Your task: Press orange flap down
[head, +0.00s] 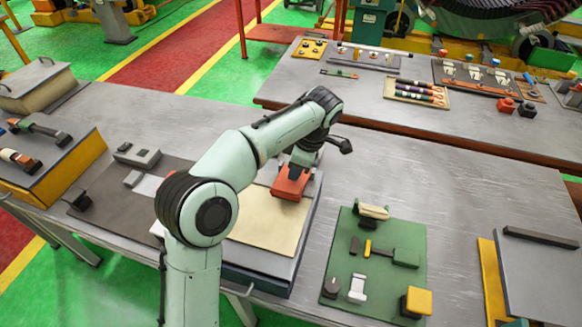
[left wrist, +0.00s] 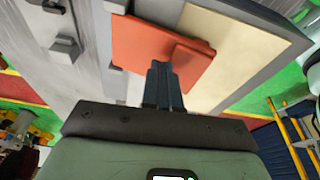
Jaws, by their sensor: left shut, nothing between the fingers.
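The orange flap (head: 291,182) is at the back of the beige panel (head: 262,222) on a grey box-like unit in the middle of the near table. In the left wrist view the flap (left wrist: 150,45) is a flat orange plate with a raised part, beside the beige panel (left wrist: 235,50). My left gripper (head: 297,166) is shut and empty, pointing down over the flap. In the left wrist view its fingertips (left wrist: 160,68) overlap the flap; I cannot tell for sure whether they touch it. My right gripper is not in view.
A green mat (head: 376,265) with several small parts lies to the right of the unit. A dark mat (head: 125,195) with grey blocks lies to the left. A grey board (head: 540,275) is at the far right. The table between is bare.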

